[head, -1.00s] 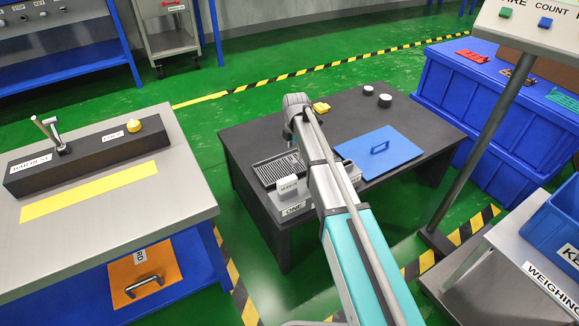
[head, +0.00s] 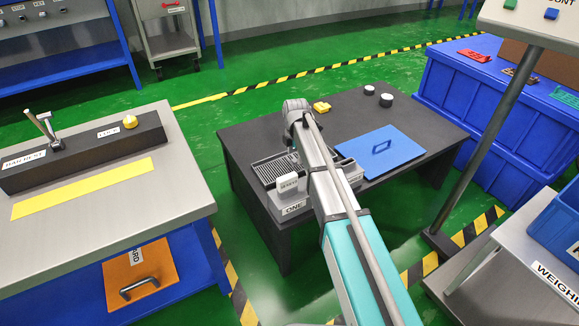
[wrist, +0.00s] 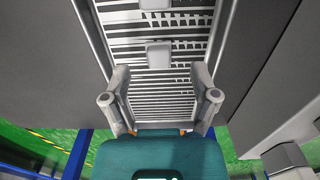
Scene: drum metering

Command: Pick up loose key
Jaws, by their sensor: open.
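My gripper (wrist: 160,72) is open and empty in the wrist view, its two fingers spread over a grey slotted tray (wrist: 160,90). A small pale block (wrist: 158,53) lies on the slots just beyond the fingertips, roughly midway between them. A second pale block (wrist: 155,4) is cut off at the top edge. I cannot tell whether either is the loose key. In the head view the slotted tray (head: 276,170) sits on the dark table, with a pale labelled block (head: 287,186) at its near side.
A steel bench (head: 170,190) stands left. Blue crates (head: 470,105) and a post (head: 480,140) stand right.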

